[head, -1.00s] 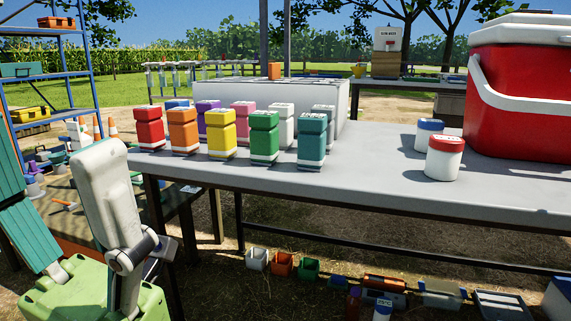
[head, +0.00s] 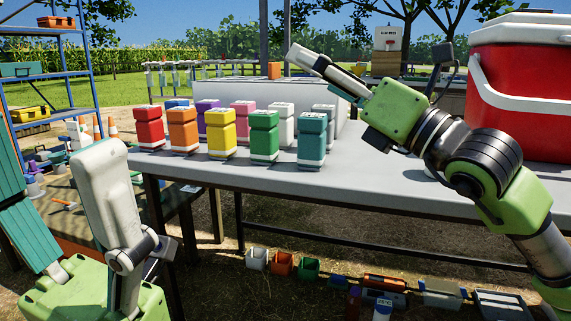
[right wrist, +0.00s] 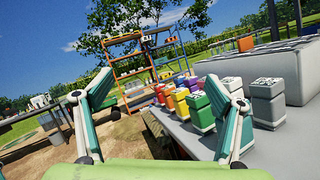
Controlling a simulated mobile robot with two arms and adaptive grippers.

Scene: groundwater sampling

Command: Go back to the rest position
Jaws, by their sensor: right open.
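My right gripper (head: 368,58) is open and empty, raised above the right half of the grey table (head: 365,180). In the right wrist view its two fingers (right wrist: 158,80) are spread wide with nothing between them. My left gripper shows large at the lower left of the head view, with a pale finger link (head: 105,185) and teal strip pointing up. Its fingertips cannot be made out as a pair. Square-shouldered bottles stand upright on the table: red (head: 149,127), orange (head: 183,131), yellow (head: 221,134), green (head: 264,138) and teal (head: 311,142) in front, others behind.
A red cooler (head: 530,110) with white handle stands at the table's right, partly behind my right arm. A pale box (head: 215,96) stands behind the bottles. A blue shelf rack (head: 85,80) is at the left. Small bins (head: 282,264) lie on the ground below.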

